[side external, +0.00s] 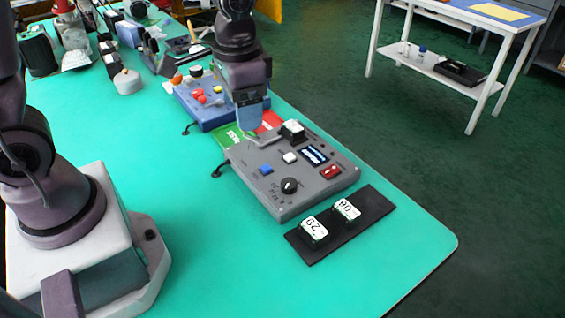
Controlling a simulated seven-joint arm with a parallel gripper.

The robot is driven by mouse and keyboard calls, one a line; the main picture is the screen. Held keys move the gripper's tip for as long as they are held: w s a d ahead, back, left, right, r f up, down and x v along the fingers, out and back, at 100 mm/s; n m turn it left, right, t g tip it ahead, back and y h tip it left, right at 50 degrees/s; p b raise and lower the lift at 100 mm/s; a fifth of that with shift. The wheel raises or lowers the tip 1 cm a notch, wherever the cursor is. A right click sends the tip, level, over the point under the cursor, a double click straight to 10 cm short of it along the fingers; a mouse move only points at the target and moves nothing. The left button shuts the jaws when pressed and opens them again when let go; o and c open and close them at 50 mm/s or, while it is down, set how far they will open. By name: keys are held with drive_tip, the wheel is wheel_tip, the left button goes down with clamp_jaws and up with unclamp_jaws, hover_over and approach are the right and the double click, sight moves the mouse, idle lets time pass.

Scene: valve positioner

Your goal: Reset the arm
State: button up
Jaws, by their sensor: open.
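My gripper (250,118) points down over the far left edge of a grey control box (275,200). Its fingers are seen edge-on, with nothing visible between them. I cannot tell whether the fingertips touch the box. The box carries a black knob (289,186), a blue button (266,169), a white button (290,157), a red switch (331,172), a small display (314,155) and a white-topped black part (293,130) at its far edge. A bent grey piece near the fingertips is partly hidden.
A black strip (318,253) with two number-labelled blocks lies in front of the box. A blue box (208,115) with coloured buttons and a green and red mat (236,139) lie behind. Tools crowd the far left. The green table (180,200) is clear left of the box.

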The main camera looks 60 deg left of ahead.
drive_tip(key=s+a+r+n+t, duration=0.2)
drive_tip(key=s+r+t, duration=0.3)
drive_tip(key=s+r, duration=0.6)
drive_tip(key=shift+r, duration=0.15)
drive_tip(key=shift+a, duration=0.1)
drive_tip(key=shift+c, duration=0.4)
